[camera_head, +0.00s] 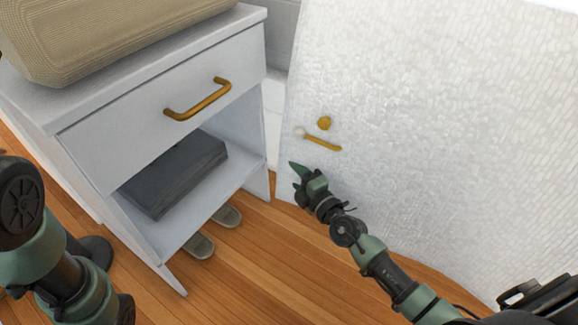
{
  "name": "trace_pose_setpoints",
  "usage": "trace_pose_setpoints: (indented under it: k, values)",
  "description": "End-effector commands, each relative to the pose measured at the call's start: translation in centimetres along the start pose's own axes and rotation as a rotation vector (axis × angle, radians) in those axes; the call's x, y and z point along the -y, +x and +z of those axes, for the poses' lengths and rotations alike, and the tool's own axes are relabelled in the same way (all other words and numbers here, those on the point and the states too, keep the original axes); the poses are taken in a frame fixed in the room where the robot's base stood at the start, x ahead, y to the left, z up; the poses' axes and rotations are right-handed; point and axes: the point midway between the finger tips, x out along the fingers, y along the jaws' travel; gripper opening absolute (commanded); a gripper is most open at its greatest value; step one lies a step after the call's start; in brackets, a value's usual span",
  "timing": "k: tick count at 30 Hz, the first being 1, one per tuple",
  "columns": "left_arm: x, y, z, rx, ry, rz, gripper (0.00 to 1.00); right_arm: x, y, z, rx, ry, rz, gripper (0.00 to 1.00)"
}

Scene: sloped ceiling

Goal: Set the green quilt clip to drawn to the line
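A white quilt-like panel (430,120) with a textured surface fills the right side. On it are a round gold knob (324,123) and, just below, a slanted gold bar (322,143) with a pale ball at its left end. I cannot make out a green clip; the only green I see is on my arms. My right gripper (294,174) is just below and left of the bar, apart from it in the picture. Its fingertips look spread, with nothing between them. My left arm shows at the lower left, but its gripper is out of view.
A pale nightstand (85,125) with a gold drawer handle (198,99) stands at the left. A beige woven item (110,35) lies on top and a dark grey box (175,175) on its shelf. Slippers (200,246) lie on the wooden floor (270,265) beneath.

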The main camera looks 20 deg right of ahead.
Motion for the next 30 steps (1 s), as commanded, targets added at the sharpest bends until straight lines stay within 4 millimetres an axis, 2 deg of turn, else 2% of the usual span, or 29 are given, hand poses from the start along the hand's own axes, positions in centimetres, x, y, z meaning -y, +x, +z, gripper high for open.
trace_pose_setpoints:
  k: [9, 10, 14, 15, 30]
  values:
    - [-0.03, -0.04, -0.04, -0.001, 0.0, 0.001, 0.0, 0.0, 0.44, -0.05, -0.001, 0.001, -0.001, 0.46]
    - [-0.03, -0.04, -0.04, -0.001, 0.0, 0.001, 0.0, 0.0, 0.44, -0.04, -0.001, 0.001, -0.001, 0.4]
    - [-0.04, -0.04, -0.05, -0.001, 0.0, 0.001, 0.0, 0.0, 0.43, -0.04, -0.001, 0.001, -0.001, 0.04]
    - [-0.04, -0.04, -0.05, -0.001, 0.0, 0.001, 0.0, 0.0, 0.43, -0.04, -0.001, 0.001, -0.001, 0.0]
    - [-0.03, -0.04, -0.04, -0.001, 0.0, 0.001, 0.0, 0.03, 0.4, -0.03, -0.001, 0.001, -0.001, 0.0]
